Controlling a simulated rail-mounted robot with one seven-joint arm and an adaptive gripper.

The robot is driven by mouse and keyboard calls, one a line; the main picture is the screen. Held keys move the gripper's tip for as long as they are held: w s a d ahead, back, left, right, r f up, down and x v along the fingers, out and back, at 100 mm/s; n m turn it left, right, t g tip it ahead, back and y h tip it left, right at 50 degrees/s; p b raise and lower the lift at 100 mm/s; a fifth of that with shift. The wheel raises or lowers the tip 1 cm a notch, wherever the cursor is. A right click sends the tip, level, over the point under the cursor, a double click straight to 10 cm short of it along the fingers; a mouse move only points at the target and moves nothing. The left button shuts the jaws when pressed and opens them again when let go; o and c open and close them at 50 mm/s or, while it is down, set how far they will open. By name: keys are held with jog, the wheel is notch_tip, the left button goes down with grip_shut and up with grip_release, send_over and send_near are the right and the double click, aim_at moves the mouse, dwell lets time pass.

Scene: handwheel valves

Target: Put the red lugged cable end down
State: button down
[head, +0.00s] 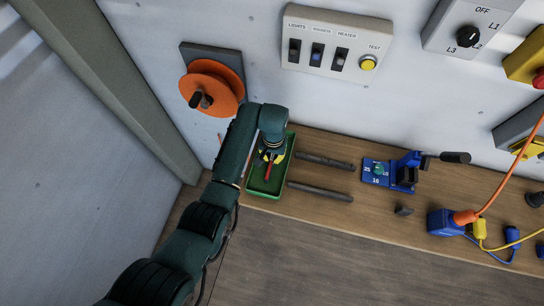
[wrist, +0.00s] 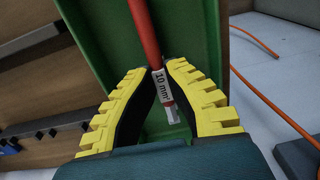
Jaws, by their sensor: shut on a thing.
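The red cable end (wrist: 147,32) is between the two yellow, black-padded fingers of my gripper (wrist: 158,70). It carries a white "10 mm²" label, and a pale metal-looking tip lies beyond the label. The red length runs away toward the top of the wrist view. The green tray (wrist: 95,30) is behind it. In the head view, my gripper (head: 270,157) points down over the green tray (head: 268,192), with the red cable end (head: 268,172) showing below it. Whether the cable end touches the tray floor I cannot tell.
Two dark bars (head: 322,190) lie right of the tray. A blue lug press (head: 405,172) with a black handle stands farther right. An orange wheel (head: 212,88) is on the wall behind. Orange and yellow cables with blue plugs lie at the far right.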

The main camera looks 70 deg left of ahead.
aim_at(273, 159)
jog(key=shift+f, duration=0.45)
jog(key=c, duration=1.2)
grip_release()
jog(key=shift+c, duration=0.2)
notch_tip(273, 159, up, 13)
jog(key=p, duration=0.1)
jog(key=shift+w+d+p, duration=0.15)
jog(key=shift+p, duration=0.25)
